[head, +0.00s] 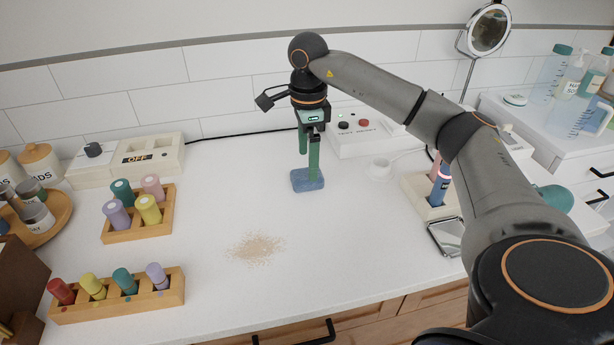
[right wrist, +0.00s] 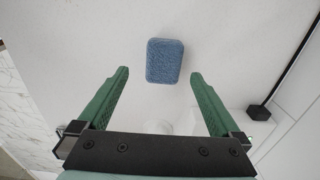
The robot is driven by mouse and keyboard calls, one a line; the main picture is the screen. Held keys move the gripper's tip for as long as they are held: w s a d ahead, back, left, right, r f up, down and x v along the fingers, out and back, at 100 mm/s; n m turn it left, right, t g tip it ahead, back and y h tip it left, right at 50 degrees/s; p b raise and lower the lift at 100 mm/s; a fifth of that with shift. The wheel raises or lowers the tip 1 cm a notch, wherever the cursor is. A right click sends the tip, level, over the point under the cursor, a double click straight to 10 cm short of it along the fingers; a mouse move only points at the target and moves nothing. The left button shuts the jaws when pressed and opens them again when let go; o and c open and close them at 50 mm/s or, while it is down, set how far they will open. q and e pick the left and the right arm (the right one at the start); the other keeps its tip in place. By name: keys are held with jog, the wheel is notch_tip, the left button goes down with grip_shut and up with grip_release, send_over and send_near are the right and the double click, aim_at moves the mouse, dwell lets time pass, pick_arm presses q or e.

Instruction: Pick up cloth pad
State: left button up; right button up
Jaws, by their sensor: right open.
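The cloth pad (head: 307,181) is a small blue block with rounded corners, lying on the white counter near its middle. It also shows in the right wrist view (right wrist: 164,61), ahead of and between the fingertips. My right gripper (head: 308,162) has green fingers pointing down and is just above or behind the pad in the head view. In the right wrist view the fingers (right wrist: 158,75) are spread wide with nothing between them, and the pad's whole top is visible. I cannot tell the exact height of the fingertips over the pad. My left gripper is not in view.
A patch of tan crumbs (head: 256,248) lies in front of the pad. Wooden racks of coloured cylinders (head: 138,215) (head: 117,297) stand at left. A white button box (head: 360,136) is behind the gripper. The counter around the pad is clear.

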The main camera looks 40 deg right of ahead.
jog(key=f, duration=0.5)
jog(key=shift+w+d+f, duration=0.15)
jog(key=shift+d, duration=0.15)
jog(key=c, duration=1.4)
jog(key=shift+o, duration=0.2)
jog(key=shift+r, duration=0.45)
notch_tip(320, 180, up, 2)
jog(key=shift+w+r, duration=0.1)
jog(key=shift+r, duration=0.1)
jog(key=s+d+r, duration=0.8)
jog(key=s+r, duration=0.1)
jog(key=s, duration=0.2)
jog(key=shift+s+d+r, duration=0.15)
jog(key=shift+d+r, duration=0.1)
jog(key=shift+r, duration=0.15)
